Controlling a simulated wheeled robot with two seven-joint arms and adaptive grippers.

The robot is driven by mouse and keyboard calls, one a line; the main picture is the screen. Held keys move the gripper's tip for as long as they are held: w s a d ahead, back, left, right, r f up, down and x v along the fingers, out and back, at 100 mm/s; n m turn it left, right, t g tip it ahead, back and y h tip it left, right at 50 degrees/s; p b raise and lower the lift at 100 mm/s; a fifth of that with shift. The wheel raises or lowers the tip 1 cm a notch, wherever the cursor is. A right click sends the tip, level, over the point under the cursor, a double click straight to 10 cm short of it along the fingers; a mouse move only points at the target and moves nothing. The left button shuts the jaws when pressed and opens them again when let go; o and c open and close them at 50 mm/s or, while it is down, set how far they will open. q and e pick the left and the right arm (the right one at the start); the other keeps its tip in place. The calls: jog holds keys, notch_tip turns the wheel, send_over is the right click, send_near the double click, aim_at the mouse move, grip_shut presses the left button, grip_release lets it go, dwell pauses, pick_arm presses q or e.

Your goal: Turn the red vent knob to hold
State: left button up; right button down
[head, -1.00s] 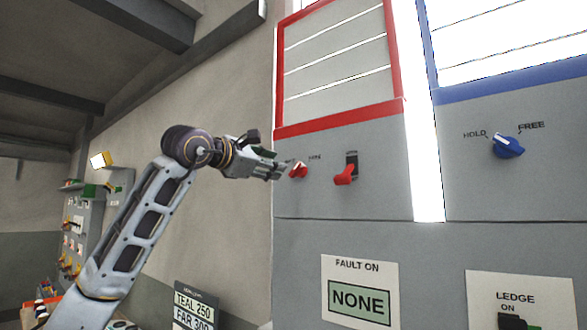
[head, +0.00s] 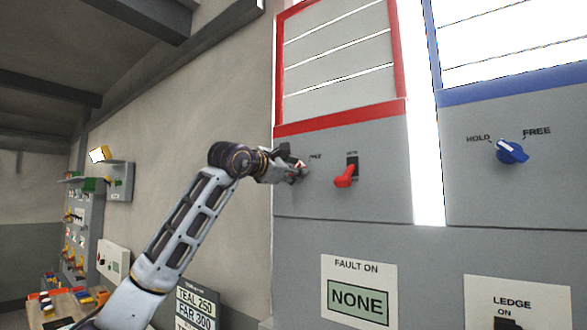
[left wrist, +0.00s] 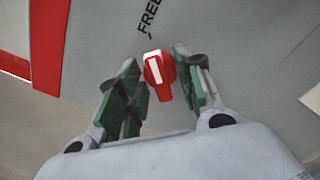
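The red vent knob (left wrist: 160,78) sits on the grey panel under the red-framed vent. In the left wrist view its white mark is on the side facing the FREE label (left wrist: 149,16). My left gripper (left wrist: 155,88) is open, with one green-padded finger on each side of the knob; I cannot tell if either finger touches it. In the head view the left gripper (head: 297,168) is at the panel and hides most of the knob and its HOLD label. My right gripper is not in view.
A red switch lever (head: 345,177) sits just right of the knob on the same panel. A blue knob (head: 512,152) with HOLD and FREE labels is on the right panel. Below are a FAULT ON sign (head: 356,267) and a LEDGE sign (head: 540,293).

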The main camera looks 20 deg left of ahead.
pick_arm(q)
jog(key=shift+c, duration=0.2)
jog(key=c, duration=0.6)
jog(key=shift+n, duration=0.4)
jog(key=n+b, duration=0.6)
jog(key=n, duration=1.1)
jog(key=shift+r, duration=0.1)
dwell(0.5)
